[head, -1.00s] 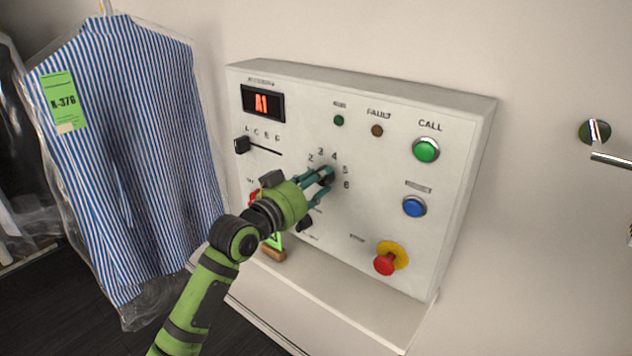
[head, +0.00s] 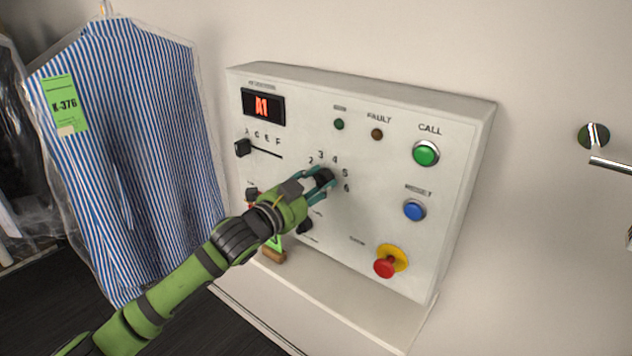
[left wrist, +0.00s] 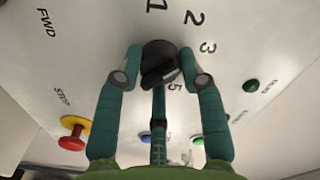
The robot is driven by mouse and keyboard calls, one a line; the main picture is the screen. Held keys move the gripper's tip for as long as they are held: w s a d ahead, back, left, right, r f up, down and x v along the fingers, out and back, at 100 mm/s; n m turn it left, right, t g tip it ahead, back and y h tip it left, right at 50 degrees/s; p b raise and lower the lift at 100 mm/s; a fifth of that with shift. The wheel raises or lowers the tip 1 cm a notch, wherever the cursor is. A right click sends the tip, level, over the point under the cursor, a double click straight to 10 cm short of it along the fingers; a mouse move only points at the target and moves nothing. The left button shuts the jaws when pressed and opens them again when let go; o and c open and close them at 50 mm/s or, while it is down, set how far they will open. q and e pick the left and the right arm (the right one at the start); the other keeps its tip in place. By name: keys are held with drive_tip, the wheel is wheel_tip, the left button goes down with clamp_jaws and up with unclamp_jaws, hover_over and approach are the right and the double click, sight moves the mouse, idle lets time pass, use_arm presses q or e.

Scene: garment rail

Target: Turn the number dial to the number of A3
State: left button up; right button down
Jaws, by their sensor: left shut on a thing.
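The black number dial (head: 323,178) is on the white control panel, with numbers around it in an arc. My left gripper (head: 318,182) is shut on the dial, its teal fingers on either side of the knob. In the left wrist view the dial (left wrist: 158,60) sits between the two fingertips (left wrist: 160,68), with the numbers 1, 2, 3 and 5 showing around it. I cannot tell which number the dial points to. The display (head: 262,106) reads A1. The letter slider (head: 242,147) stands at the left end of its slot, by A. My right gripper is not in view.
The panel (head: 385,170) also carries a green CALL button (head: 426,153), a blue button (head: 414,209) and a red stop button (head: 386,266) on yellow. A bagged striped shirt tagged K-376 (head: 130,150) hangs at the left. Wall hardware (head: 594,135) is at the right.

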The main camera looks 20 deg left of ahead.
use_arm(q)
drive_tip(key=m+p, duration=0.1)
drive_tip(key=m, duration=0.3)
drive_tip(key=shift+m, duration=0.3)
idle(0.3)
drive_tip(key=o, duration=1.1)
drive_tip(key=shift+o, duration=0.2)
drive_tip(key=v, duration=1.2)
